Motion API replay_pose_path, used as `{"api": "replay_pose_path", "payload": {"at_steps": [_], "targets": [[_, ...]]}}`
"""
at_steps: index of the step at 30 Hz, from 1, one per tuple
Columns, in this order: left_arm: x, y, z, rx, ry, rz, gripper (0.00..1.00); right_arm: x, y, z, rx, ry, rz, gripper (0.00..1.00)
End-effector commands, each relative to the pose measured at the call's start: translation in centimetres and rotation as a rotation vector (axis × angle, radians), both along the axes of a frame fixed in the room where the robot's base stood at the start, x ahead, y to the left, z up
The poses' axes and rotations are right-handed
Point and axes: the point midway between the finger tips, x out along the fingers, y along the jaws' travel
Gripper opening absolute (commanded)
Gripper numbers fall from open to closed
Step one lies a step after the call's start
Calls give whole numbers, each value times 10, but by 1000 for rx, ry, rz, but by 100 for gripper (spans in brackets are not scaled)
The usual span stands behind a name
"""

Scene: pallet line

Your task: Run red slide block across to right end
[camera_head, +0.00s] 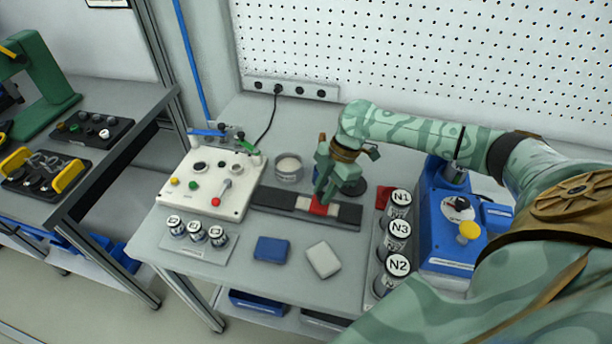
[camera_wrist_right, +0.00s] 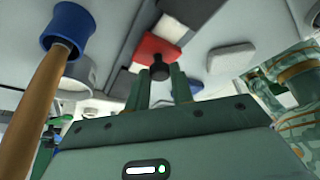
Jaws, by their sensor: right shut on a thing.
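The red slide block (camera_head: 319,207) sits on a dark slide rail (camera_head: 274,197), right of the rail's middle, with a pale strip showing beside it. My right gripper (camera_head: 324,194) reaches down over the block. In the right wrist view the red block (camera_wrist_right: 154,48) carries a black knob (camera_wrist_right: 160,71), and my right gripper's fingers (camera_wrist_right: 162,90) are at either side of it. The gripper is shut on the block's knob; the exact contact is partly hidden. A dark stretch of rail shows right of the block. My left gripper is not in view.
A white control panel (camera_head: 194,201) stands left of the rail. Jars (camera_head: 397,236) marked N1, N3 and N2 and a blue machine (camera_head: 447,232) stand to the right. A grey tin (camera_head: 289,168) is behind. A blue pad (camera_head: 271,249) and white pad (camera_head: 323,259) lie in front.

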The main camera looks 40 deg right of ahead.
Motion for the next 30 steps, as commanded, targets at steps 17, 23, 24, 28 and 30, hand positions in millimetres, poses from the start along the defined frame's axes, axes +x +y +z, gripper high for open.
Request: {"api": "replay_pose_path", "payload": {"at_steps": [17,23,24,28,30], "targets": [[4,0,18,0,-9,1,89,-25,-21,1,1,-4,2,37],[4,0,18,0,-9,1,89,-25,-21,1,0,-3,2,44],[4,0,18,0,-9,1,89,-25,-21,1,0,-3,2,44],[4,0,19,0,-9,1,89,-25,-23,4,-1,-4,2,44],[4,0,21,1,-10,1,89,-25,-26,11,-1,-4,2,44]]}}
